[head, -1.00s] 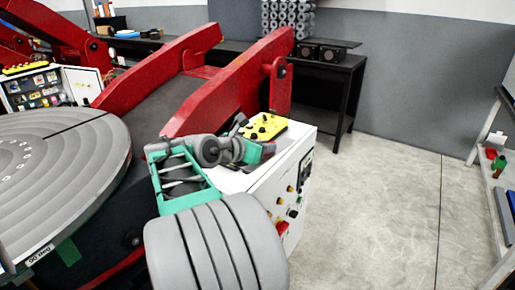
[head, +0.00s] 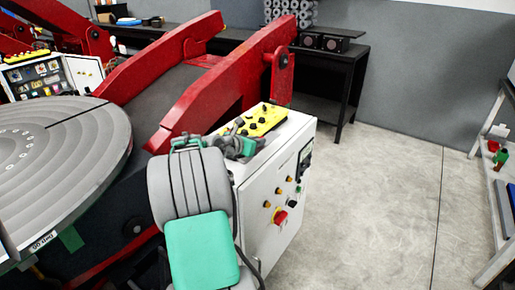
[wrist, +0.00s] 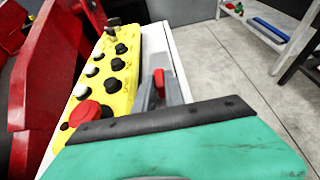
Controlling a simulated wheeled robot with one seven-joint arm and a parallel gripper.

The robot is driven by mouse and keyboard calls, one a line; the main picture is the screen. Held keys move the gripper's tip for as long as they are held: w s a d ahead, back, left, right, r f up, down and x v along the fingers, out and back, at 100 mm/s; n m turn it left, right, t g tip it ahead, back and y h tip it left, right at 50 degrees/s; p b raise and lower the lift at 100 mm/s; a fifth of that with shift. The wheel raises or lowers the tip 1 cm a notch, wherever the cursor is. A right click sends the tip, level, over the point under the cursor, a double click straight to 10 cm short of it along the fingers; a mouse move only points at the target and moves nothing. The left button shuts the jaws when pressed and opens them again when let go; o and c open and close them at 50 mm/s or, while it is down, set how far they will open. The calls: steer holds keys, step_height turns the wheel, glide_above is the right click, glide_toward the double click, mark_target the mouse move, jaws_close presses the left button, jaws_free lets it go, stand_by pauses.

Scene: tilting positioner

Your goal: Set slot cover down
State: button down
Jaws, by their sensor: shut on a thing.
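In the wrist view my gripper (wrist: 160,94) has its two grey fingers closed on a small red piece (wrist: 159,78), which appears to be the slot cover. Only a small part of the piece shows between the fingers. The fingers are over the white top of the control cabinet (wrist: 167,38), just right of the yellow control box. I cannot tell whether the piece touches the cabinet top. In the head view my gripper (head: 238,146) is beside the yellow box, largely hidden by my arm, and the red piece cannot be made out.
The yellow control box (head: 262,118) with black knobs and a red button lies on the cabinet. The round grey slotted table (head: 62,145) is at left, and the red positioner arms (head: 228,88) stand behind. The floor right of the cabinet is clear.

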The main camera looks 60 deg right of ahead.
steer(key=shift+d+f, duration=0.2)
steer(key=shift+f, duration=1.5)
steer(key=shift+f, duration=0.15)
steer(key=c, duration=1.8)
jaws_free()
steer(key=shift+f, duration=0.1)
steer(key=o, duration=0.4)
